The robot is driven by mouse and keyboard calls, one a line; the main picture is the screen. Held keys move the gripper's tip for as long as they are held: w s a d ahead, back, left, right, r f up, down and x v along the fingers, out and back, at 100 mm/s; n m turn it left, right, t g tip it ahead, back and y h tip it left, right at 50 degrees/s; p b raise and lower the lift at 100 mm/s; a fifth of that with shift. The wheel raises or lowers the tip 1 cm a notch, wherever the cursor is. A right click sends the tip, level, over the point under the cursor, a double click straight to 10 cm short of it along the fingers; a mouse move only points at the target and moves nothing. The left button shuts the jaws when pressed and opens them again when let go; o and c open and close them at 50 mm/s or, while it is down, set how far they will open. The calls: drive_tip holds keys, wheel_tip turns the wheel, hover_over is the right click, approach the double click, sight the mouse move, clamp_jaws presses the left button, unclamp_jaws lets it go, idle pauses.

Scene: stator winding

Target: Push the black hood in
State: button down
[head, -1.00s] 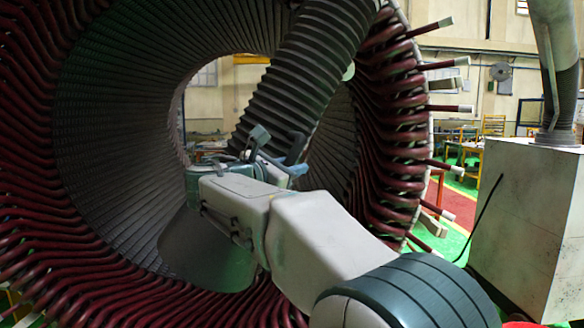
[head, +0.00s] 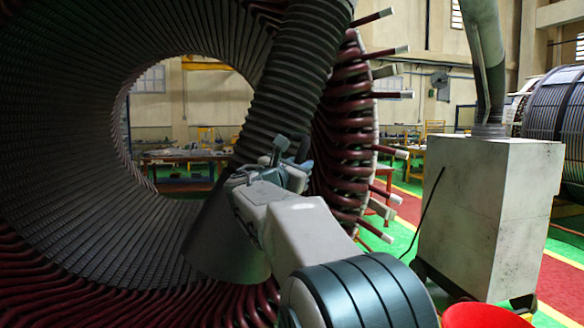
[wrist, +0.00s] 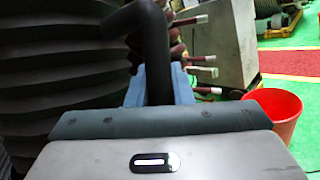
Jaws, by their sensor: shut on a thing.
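The black hood (head: 226,243) is a dark flared cone on the lower end of a ribbed hose (head: 297,82). In the head view it stands in front of the lower right of the stator's round opening; its depth relative to the opening is hard to judge. My gripper (head: 284,152) is shut at the hood's top, on its bent black handle. In the wrist view the handle (wrist: 153,52) rises from between the blue-grey fingers (wrist: 165,88), beside the ribbed hose (wrist: 60,65). The cone itself is not clear in the wrist view.
The stator (head: 150,45) has dark red coils, with pale-tipped bar ends (head: 385,52) sticking out on the right. A pale box unit (head: 490,215) with a pipe on top stands at right. A red bucket (head: 480,316) is at lower right. Green floor lies between.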

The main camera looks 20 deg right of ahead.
drive_tip(key=shift+d+r, duration=0.1)
drive_tip(key=shift+r, duration=0.1)
drive_tip(key=c, duration=1.3)
unclamp_jaws()
drive_tip(key=shift+s, duration=0.1)
drive_tip(key=shift+f, duration=0.1)
drive_tip(key=b+v, duration=0.3)
drive_tip(key=v, duration=1.1)
drive_tip(key=shift+f, duration=0.1)
